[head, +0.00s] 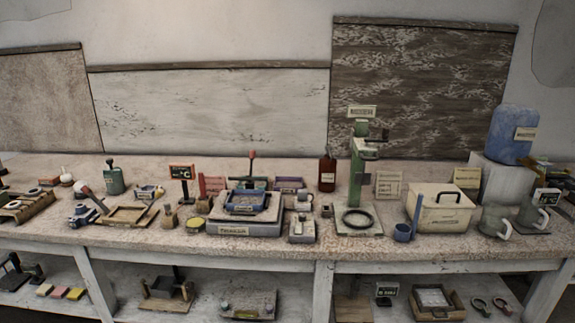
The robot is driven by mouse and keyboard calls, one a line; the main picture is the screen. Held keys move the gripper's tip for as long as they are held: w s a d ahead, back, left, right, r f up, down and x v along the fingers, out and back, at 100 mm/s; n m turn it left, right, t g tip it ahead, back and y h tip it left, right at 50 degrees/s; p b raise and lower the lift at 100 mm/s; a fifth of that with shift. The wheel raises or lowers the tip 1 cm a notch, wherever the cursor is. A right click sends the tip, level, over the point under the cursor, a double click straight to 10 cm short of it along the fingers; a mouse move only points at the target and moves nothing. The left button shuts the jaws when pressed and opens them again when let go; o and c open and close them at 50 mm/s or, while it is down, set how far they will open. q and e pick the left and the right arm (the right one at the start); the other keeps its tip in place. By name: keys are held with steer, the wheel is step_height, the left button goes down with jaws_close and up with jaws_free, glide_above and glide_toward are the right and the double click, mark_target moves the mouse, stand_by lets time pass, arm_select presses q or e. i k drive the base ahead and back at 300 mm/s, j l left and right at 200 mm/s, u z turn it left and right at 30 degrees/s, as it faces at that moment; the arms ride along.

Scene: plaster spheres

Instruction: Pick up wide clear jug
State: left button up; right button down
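Two see-through jugs with pale handles stand near the right end of the workbench in the head view. The nearer, left one, a clear jug (492,219), is close to the bench's front edge, with its handle at its lower right. The other clear jug (531,214) stands just to its right, partly in front of a small digital display (547,198). I cannot tell for sure which is the wide one. Neither of my grippers shows in this view.
Behind the jugs, a blue container (511,135) sits on a pale block (500,181). A green press (357,190) and several tools crowd the bench (330,252) farther left.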

mark_target(494, 218)
steer(key=z, duration=1.25)
